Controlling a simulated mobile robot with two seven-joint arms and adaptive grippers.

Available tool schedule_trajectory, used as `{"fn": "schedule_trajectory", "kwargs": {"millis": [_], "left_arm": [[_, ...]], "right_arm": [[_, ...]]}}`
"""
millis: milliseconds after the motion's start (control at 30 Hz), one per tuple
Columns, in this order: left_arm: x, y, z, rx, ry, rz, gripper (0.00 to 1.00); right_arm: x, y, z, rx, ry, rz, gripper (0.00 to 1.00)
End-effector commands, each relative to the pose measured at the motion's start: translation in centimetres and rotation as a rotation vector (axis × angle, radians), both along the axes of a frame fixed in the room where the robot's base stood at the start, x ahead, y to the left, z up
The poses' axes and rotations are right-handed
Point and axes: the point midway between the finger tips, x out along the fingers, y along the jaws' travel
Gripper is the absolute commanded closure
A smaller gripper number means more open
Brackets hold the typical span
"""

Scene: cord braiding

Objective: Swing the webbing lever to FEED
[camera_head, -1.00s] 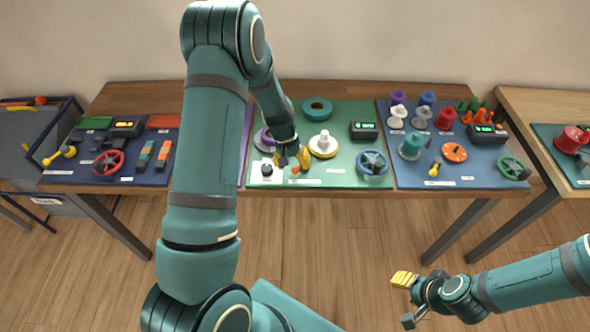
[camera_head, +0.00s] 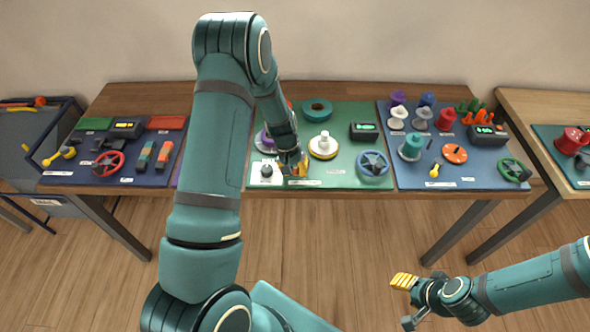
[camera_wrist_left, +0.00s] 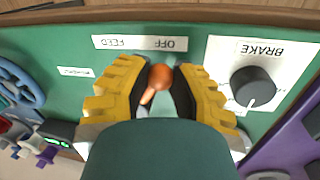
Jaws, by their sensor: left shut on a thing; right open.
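The webbing lever has an orange ball knob (camera_wrist_left: 160,77) on a short orange stem. In the left wrist view it stands by a white label strip (camera_wrist_left: 140,43) reading FEED and OFF, upside down, with the knob nearer OFF. My left gripper (camera_head: 297,168) is at the front of the green mat. Its yellow fingers sit on both sides of the knob, shut on the lever. In the head view the gripper hides the lever. My right gripper (camera_head: 408,300) is open and empty, out in front of the table over the floor.
A black BRAKE dial (camera_wrist_left: 252,87) on a white plate is close beside the left gripper. A blue handwheel (camera_head: 373,163), a white spool (camera_head: 323,146) and a small display (camera_head: 364,131) stand on the same green mat (camera_head: 335,181). Other mats with parts flank it.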

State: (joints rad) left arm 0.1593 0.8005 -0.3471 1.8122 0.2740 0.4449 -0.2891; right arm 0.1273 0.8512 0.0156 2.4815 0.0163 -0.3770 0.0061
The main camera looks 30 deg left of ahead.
Motion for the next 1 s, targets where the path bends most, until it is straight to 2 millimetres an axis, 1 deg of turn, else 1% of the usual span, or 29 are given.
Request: {"fn": "schedule_trajectory", "kwargs": {"millis": [167,367,667,1000], "left_arm": [[0.0,-0.1,0.0,-0.001,0.002,0.015,1.00],[-0.1,-0.6,0.0,-0.001,0.002,0.086,1.00],[0.1,-1.9,0.0,0.000,0.002,0.325,1.00],[0.9,-3.6,0.1,0.000,0.004,0.647,1.00]], "right_arm": [[0.0,0.0,0.0,0.000,0.000,0.000,0.53],[0.0,0.0,0.0,0.000,0.000,0.000,0.53],[0.0,0.0,0.1,0.000,-0.001,0.000,0.53],[0.0,-0.1,1.2,0.002,-0.002,-0.001,0.53]]}}
